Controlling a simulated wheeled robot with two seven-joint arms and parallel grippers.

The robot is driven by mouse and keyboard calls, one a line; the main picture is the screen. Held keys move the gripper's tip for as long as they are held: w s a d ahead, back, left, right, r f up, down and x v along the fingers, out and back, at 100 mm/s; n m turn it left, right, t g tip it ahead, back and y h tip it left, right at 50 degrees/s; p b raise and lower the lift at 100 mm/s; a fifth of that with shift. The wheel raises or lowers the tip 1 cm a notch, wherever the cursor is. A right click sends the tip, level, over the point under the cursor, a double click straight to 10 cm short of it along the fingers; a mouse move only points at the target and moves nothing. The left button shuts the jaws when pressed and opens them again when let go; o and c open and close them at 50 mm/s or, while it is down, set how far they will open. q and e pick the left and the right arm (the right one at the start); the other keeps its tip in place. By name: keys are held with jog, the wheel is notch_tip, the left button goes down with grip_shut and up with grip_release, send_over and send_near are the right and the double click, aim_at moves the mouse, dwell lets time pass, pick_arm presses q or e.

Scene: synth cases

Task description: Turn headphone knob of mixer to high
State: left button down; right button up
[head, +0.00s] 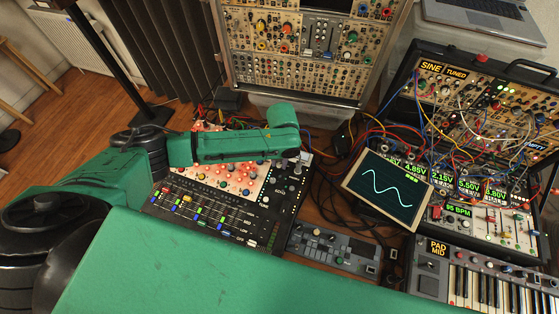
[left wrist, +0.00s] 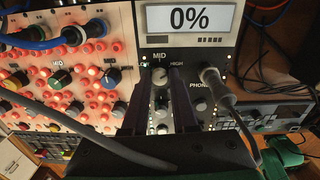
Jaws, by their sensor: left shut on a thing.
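The mixer (head: 272,222) has a black fader panel and a pale upper panel crowded with knobs. My left arm reaches over it from the left. My left gripper (left wrist: 161,76) is shut on a small light-grey knob (left wrist: 160,78) with marks LOW, MID and HIGH around it. A display (left wrist: 190,18) above the knob reads 0%. A PHONES jack with a plug (left wrist: 211,76) in it sits just right of the gripper. In the head view the left gripper (head: 297,161) is small at the mixer's upper right, and I cannot make out the knob there. My right gripper is not in view.
A tablet with a sine wave (head: 386,190) stands right of the mixer. A small grey device (head: 335,248) lies below it. Patch cables and modular racks (head: 300,50) crowd the back and right. A keyboard (head: 480,285) is at the lower right. A dark cable crosses before the wrist camera.

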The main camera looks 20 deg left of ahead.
aim_at(281, 165)
pick_arm(q)
jog(key=shift+w+r, duration=0.1)
jog(key=shift+w, duration=0.05)
jog(key=c, duration=0.7)
grip_release()
notch_tip(281, 165, up, 14)
jog(key=b, duration=0.1)
jog(key=shift+d+r+b, duration=0.25)
jog(key=shift+b, duration=0.15)
